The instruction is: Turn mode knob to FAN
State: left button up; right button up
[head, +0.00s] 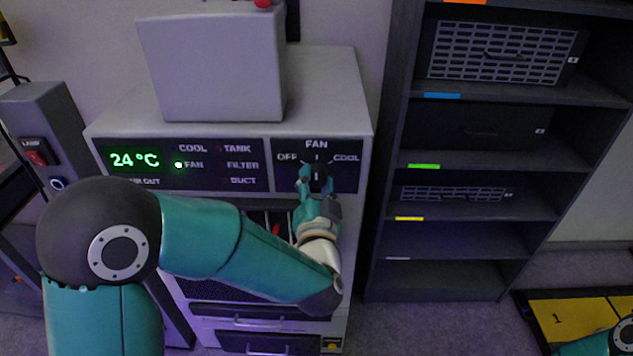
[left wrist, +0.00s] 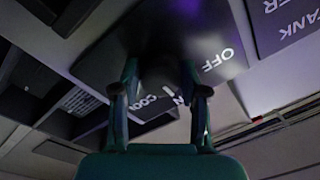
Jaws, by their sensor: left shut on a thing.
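The dark mode knob (head: 317,168) sits on a black panel (head: 346,177) marked OFF at left, FAN at top and COOL at right. A short upright white mark shows just under FAN. My left gripper (head: 316,182) reaches the panel from below and is shut on the knob. In the left wrist view, the fingers (left wrist: 160,92) stand on both sides of the dark, dim knob (left wrist: 160,72), with OFF and COOL readable around it. The fingers partly hide the knob. My right gripper is out of view.
The display (head: 135,160) reads 24°C. A green lamp (head: 179,165) glows beside FAN in the status list. A grey box (head: 212,70) stands on the cabinet. A dark shelf rack (head: 395,240) stands to the right. A yellow floor tray (head: 570,318) lies at lower right.

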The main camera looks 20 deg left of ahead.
pick_arm(q)
jog(key=shift+d+f, duration=0.1)
jog(key=o, duration=1.1)
jog(key=shift+o, duration=0.2)
jog(key=v, duration=0.7)
jog(key=shift+s, duration=0.2)
